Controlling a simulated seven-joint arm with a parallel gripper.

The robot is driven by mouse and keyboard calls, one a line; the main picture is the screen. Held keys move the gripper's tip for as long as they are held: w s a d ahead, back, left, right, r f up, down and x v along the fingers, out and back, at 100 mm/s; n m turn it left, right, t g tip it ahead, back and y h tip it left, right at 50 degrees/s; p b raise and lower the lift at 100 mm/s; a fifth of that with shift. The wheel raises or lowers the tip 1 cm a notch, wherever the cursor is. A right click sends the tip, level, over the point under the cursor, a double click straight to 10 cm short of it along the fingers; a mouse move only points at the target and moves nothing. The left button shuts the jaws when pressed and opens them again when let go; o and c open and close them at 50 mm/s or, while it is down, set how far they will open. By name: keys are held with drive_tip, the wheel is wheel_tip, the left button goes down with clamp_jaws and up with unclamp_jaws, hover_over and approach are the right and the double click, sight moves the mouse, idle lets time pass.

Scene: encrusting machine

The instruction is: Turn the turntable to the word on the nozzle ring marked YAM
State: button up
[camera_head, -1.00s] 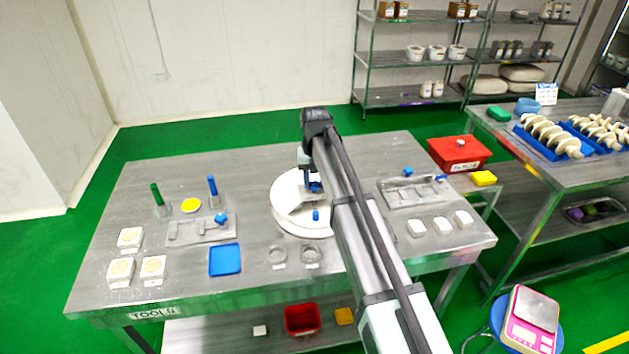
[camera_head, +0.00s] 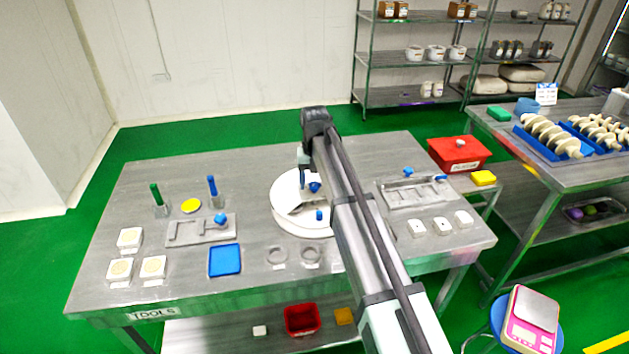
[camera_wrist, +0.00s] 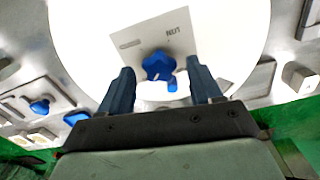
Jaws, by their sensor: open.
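The white round turntable (camera_head: 290,222) stands in the middle of the steel table, partly hidden by my arm. It fills much of the wrist view (camera_wrist: 90,40). A grey plate (camera_wrist: 187,28) on it carries small dark lettering, which looks like "NUT". A blue star-shaped knob (camera_wrist: 158,65) sits at the plate's edge, and a blue peg (camera_head: 319,215) stands near the turntable's front. My gripper (camera_wrist: 160,85) is open, its two dark fingers apart on either side of the blue knob, with nothing seen between them in contact. I cannot read the word YAM or make out the nozzle ring.
Left of the turntable are a fixture plate (camera_head: 185,232) with a blue knob, a blue tray (camera_head: 224,260) and green and blue upright tools. Two grey rings (camera_head: 311,254) lie in front. At right are another fixture (camera_head: 412,194) and white blocks (camera_head: 443,226). A red box (camera_head: 459,153) stands beyond.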

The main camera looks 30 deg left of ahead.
wheel_tip(320, 180, up, 14)
idle(0.6)
drive_tip(key=shift+f, duration=0.1)
